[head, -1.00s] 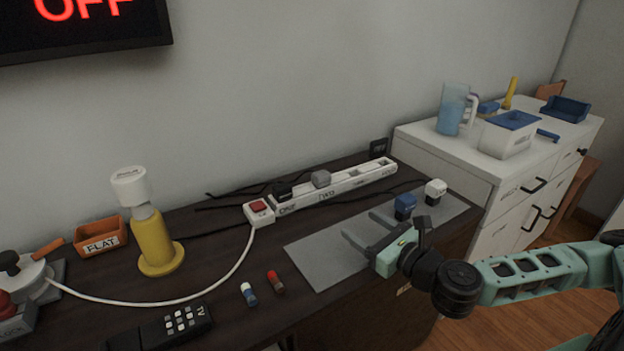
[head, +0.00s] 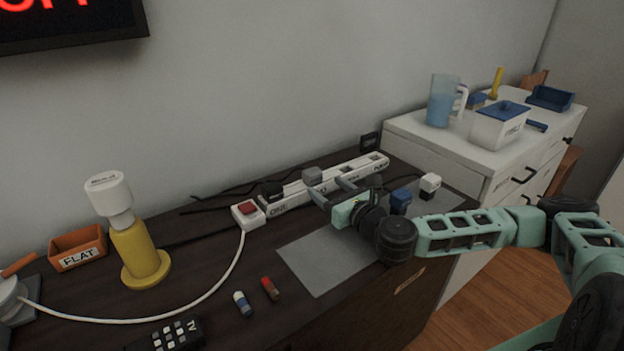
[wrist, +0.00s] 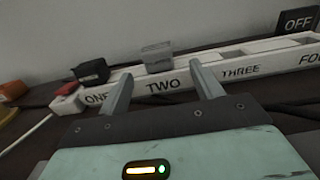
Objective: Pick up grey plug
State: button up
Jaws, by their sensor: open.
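The grey plug (head: 312,175) sits in the white power strip (head: 287,205), at the slot labelled TWO. In the wrist view the grey plug (wrist: 156,58) stands upright behind the label, between the lines of my two fingers. My gripper (head: 335,189) is open and empty, just in front of the strip and short of the plug. In the wrist view my gripper (wrist: 164,82) has one finger on each side of the TWO label, with the plug beyond the fingertips.
A black plug (head: 271,189) is in slot ONE, left of the grey plug, near the red switch (head: 247,209). A blue plug (head: 400,200) and a white plug (head: 430,184) stand on the grey mat (head: 318,272). Dark cables run behind the strip.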

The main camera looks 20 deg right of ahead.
aim_at(317, 179)
jog(key=x, duration=0.7)
jog(key=shift+a, duration=0.1)
jog(key=shift+c, duration=0.3)
jog(key=c, duration=1)
